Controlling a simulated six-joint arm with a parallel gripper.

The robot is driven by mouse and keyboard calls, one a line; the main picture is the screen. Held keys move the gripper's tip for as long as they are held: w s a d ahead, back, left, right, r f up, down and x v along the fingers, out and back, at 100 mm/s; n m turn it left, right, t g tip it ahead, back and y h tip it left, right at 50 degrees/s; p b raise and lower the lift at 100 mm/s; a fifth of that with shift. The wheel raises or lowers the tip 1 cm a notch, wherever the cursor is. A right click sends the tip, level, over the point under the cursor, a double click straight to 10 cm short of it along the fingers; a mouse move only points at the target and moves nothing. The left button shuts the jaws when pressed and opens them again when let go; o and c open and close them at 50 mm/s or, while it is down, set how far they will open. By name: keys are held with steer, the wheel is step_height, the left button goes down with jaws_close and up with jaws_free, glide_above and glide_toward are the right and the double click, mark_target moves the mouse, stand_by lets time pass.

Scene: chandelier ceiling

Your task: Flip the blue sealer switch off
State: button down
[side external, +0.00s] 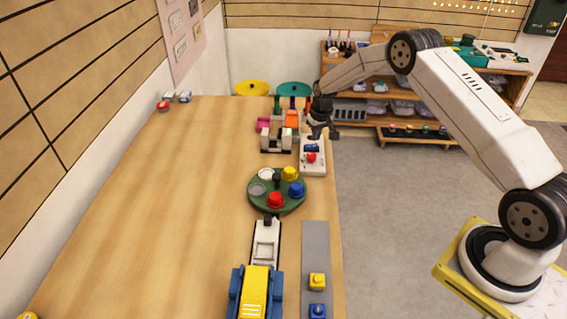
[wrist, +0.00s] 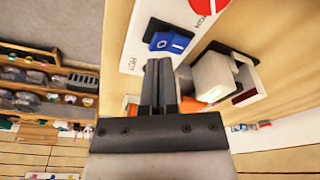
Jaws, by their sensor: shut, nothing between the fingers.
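The blue rocker switch (wrist: 169,41) has white markings and sits on a white panel (wrist: 140,33) lettered "HOT" in the wrist view. In the side view the blue switch (side external: 312,148) is near the table's right edge, on a white panel (side external: 313,168) with a red button (side external: 311,157). My gripper (side external: 321,134) is just beyond the switch, over the panel's far end. In the wrist view my gripper (wrist: 158,64) is shut and empty, its fingertips just below the switch in the picture. I cannot tell whether they touch it.
A white-and-grey device (side external: 277,139) stands left of the panel; its light block (wrist: 218,75) is close right of my fingers. A green turntable (side external: 264,203) with coloured knobs is nearer the camera. A blue-and-yellow machine (side external: 256,291) is in front. The table's left side is mostly clear.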

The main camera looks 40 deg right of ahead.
mark_target(315, 147)
steer(key=shift+f, duration=1.15)
stand_by(1.0)
steer(key=shift+r, duration=3.5)
steer(key=shift+r, duration=0.1)
steer(key=s+a+r+n, duration=0.2)
steer(key=s+a+r, duration=0.6)
steer(key=s+a, duration=0.3)
steer(key=s+a+r, duration=0.1)
steer(key=s+a, duration=0.2)
steer(key=s, duration=0.6)
steer(key=s+a+r+n, duration=0.1)
steer(key=s+a, duration=0.2)
steer(key=s, duration=0.6)
steer(key=shift+s+a+t, duration=0.25)
steer(key=shift+t, duration=0.15)
